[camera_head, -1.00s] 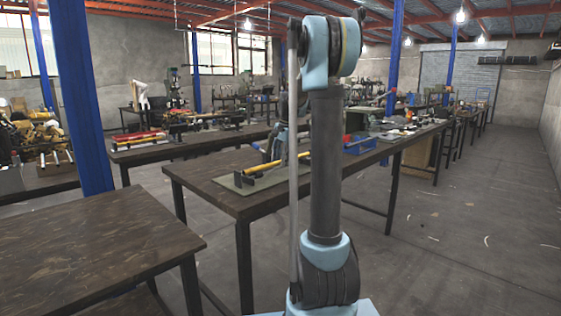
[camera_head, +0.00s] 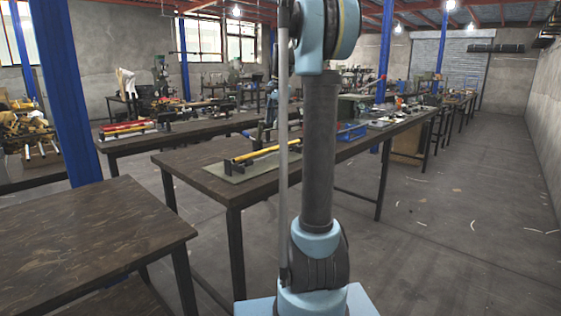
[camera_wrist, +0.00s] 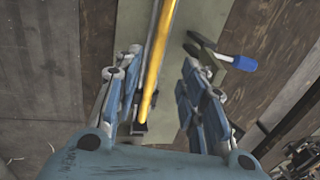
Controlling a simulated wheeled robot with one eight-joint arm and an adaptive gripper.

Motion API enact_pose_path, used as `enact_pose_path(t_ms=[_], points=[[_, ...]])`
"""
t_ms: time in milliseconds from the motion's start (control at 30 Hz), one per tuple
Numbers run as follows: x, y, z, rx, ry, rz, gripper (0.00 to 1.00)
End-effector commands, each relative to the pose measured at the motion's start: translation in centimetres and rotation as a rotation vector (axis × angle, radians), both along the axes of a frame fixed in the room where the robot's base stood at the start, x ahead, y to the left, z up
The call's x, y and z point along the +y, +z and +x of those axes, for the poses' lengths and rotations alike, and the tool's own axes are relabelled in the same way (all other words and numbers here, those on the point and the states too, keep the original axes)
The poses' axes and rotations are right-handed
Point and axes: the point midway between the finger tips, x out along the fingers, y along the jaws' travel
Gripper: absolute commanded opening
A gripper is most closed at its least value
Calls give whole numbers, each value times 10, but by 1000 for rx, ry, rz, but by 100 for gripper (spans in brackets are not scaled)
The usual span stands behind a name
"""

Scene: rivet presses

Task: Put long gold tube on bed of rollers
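The long gold tube (camera_head: 258,154) lies low over a grey-green mat (camera_head: 225,171) on the middle workbench, near a dark support at its near end. In the wrist view the gold tube (camera_wrist: 158,58) runs from the top edge down between the blue fingers of my gripper (camera_wrist: 160,63). The fingers are spread apart, and I see no contact with the tube. How far below the fingers it lies is hard to tell. I cannot clearly make out a bed of rollers.
In the wrist view a blue-handled tool (camera_wrist: 235,62) lies right of the tube. Farther along the workbench (camera_head: 215,188) is a blue bin (camera_head: 352,132). A bare table (camera_head: 80,235) stands front left, a blue column (camera_head: 68,100) behind it. The floor at right is largely free.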

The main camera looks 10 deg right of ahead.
Motion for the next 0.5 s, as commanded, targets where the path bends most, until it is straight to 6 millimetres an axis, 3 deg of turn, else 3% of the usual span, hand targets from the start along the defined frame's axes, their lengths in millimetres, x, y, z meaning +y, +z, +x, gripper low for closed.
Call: enact_pose_path(t_ms=[133,233,500], points=[[1,-1,-9,-2,15,-5,38],[3,-5,-30,-7,53,-15,38],[11,-33,-121,-31,234,-69,38]])
